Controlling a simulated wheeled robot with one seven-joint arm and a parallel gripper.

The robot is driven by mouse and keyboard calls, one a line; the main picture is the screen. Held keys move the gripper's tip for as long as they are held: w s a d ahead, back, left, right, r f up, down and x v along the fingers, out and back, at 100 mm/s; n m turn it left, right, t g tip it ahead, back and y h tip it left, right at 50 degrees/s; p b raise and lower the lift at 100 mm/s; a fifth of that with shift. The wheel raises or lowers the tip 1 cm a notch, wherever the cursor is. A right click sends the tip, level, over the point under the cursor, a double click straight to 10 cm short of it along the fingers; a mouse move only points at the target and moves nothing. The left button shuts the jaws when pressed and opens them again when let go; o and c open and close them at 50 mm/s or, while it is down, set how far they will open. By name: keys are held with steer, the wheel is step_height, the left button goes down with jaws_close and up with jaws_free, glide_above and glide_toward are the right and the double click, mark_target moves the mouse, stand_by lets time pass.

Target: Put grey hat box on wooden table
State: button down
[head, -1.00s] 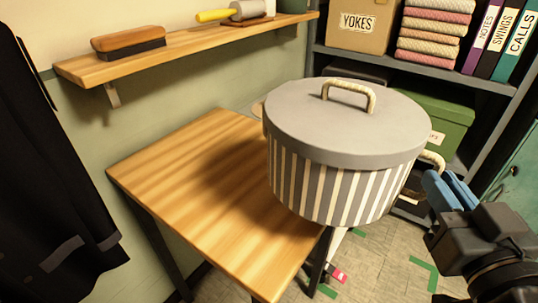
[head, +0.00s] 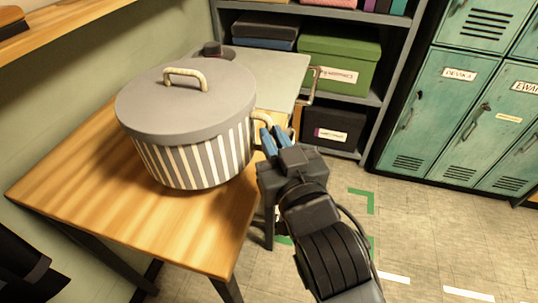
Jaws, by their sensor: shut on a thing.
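The grey hat box (head: 190,120) is round, with a plain grey lid, a cream rope handle on top and grey-and-white striped sides. It is upright over the wooden table (head: 205,232), within its top as seen in the head view. I cannot tell whether its base touches the wood. My gripper (head: 268,140) is at the box's right side, with its blue fingers shut on the cream side handle (head: 262,118). The fingertips are partly hidden at the handle.
A grey surface (head: 265,70) stands behind the table, with a small dark hat-like thing (head: 213,50) on it. Shelves behind hold a green box (head: 340,60) and a black box (head: 333,125). Teal lockers (head: 460,95) stand right. The table's front and left are bare.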

steer(key=shift+a+f, duration=0.2)
steer(key=shift+f, duration=0.9)
steer(key=shift+a+f, duration=0.2)
steer(key=shift+f, duration=0.85)
steer(key=c, duration=1.1)
jaws_free()
steer(key=shift+c, duration=0.2)
steer(key=b+v, duration=0.1)
steer(key=v, duration=1.1)
steer(key=shift+f, duration=0.1)
steer(key=s+d+f+m+g+h, duration=0.1)
steer(key=s+d+h, duration=0.1)
steer(key=s+d, duration=0.6)
steer(key=s+d+f+m+g+h, duration=0.1)
steer(key=s+d, duration=0.6)
steer(key=s, duration=1.1)
steer(key=shift+d+f+m+g+h, duration=0.3)
steer(key=shift+d+f+m+h, duration=0.1)
steer(key=shift+h, duration=0.3)
